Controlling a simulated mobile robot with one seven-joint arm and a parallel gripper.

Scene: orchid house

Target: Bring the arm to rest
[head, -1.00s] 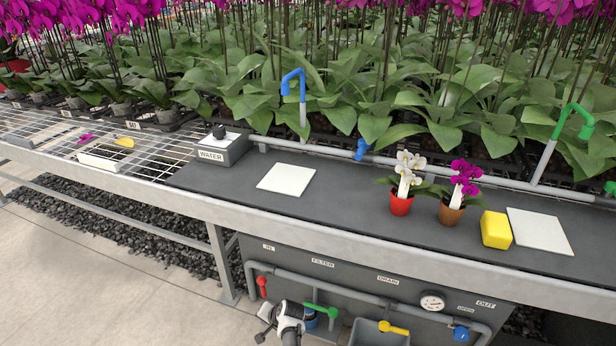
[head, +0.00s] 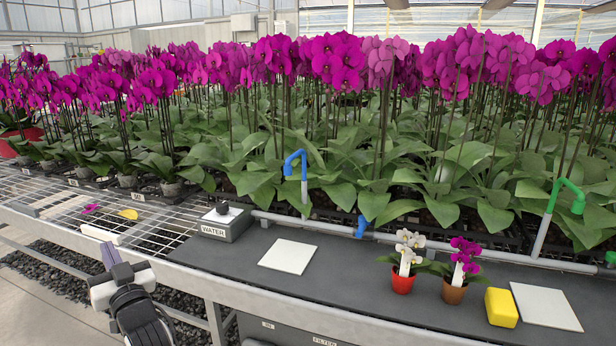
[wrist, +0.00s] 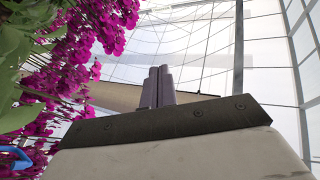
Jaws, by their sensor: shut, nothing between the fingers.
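My gripper (wrist: 160,72) is shut in the wrist view, its two grey fingers pressed together with nothing between them. It points up towards the glazed roof. In the head view my arm is raised at the lower left, in front of the bench (head: 225,277), and the gripper's tip (head: 108,256) shows in front of the wire-mesh part of the bench. It appears clear of the things on the bench.
On the bench stand a white-flowered red pot (head: 403,284), a magenta-flowered brown pot (head: 453,291), a yellow block (head: 501,307), white tiles (head: 288,256) and the WATER box (head: 226,222). Blue (head: 303,163) and green (head: 570,191) spouts rise behind. Tall orchids (head: 340,65) fill the back.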

